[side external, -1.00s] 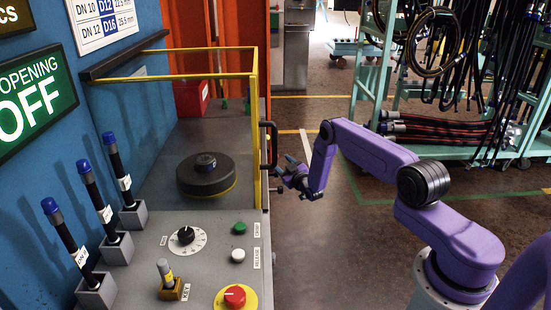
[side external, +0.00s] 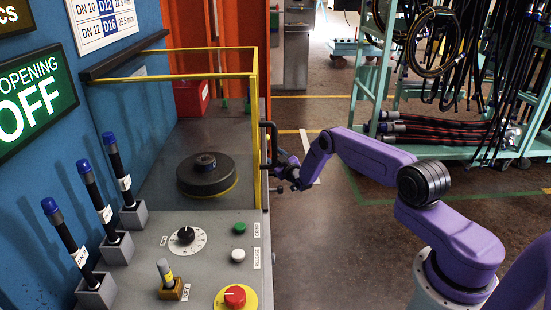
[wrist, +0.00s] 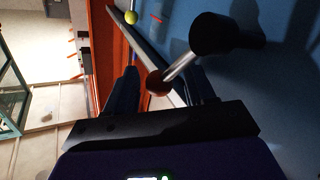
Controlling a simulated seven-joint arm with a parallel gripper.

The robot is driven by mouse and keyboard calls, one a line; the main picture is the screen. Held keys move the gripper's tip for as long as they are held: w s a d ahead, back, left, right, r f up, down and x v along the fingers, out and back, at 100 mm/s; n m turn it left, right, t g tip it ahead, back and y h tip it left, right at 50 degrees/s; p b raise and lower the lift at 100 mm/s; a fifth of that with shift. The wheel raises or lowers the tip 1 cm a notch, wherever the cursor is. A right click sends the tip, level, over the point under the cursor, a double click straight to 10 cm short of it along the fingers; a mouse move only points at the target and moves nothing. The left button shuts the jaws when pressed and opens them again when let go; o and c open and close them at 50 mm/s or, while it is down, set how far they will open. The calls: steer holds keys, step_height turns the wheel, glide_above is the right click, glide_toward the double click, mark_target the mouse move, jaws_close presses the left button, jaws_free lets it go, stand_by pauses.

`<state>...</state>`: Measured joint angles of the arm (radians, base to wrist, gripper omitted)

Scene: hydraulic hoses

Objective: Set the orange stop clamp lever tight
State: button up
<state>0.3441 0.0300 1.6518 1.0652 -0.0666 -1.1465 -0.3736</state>
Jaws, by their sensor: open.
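The stop clamp lever shows in the wrist view as a silver rod (wrist: 183,61) running from a black hub (wrist: 212,33) to a dark orange-brown knob (wrist: 158,83). The hub sits against a blue-grey surface. My gripper (wrist: 162,90) is open, with its dark fingers on either side of the knob in the picture. I cannot tell whether either finger touches it or how deep the knob sits between them. In the side view my gripper (side external: 281,174) is at the right side of the machine, and I cannot make out the lever clearly there.
A black handle (side external: 270,143) and a yellow guard rail (side external: 256,125) stand close to my gripper. The machine's grey top carries a round black die (side external: 207,176) and a control panel. Open floor lies to the right, before a green hose rack (side external: 365,80).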

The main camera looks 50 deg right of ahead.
jaws_close()
steer(key=shift+s+a+r+n+t, duration=0.2)
steer(key=shift+s+a+n+t, duration=0.15)
steer(key=shift+t, duration=0.3)
steer(key=shift+s+a+r+n+t, duration=0.2)
steer(key=shift+s+n+t, duration=0.1)
steer(key=shift+n+t, duration=0.25)
jaws_free()
steer(key=shift+w, duration=0.1)
steer(key=shift+w+d+f+m+g, duration=0.25)
steer(key=shift+w+d+m+g, duration=0.3)
steer(key=shift+m+g, duration=0.4)
steer(key=shift+s+a+f+g, duration=0.1)
steer(key=shift+s+f+g, duration=0.1)
steer(key=shift+s+g, duration=0.1)
steer(key=v, duration=1.7)
steer(key=d+f+m+t+y, duration=0.4)
steer(key=d+f+m+y, duration=0.1)
steer(key=m, duration=0.1)
steer(key=shift+s+f+y, duration=0.3)
steer(key=shift+s+f, duration=0.05)
steer(key=shift+f, duration=0.05)
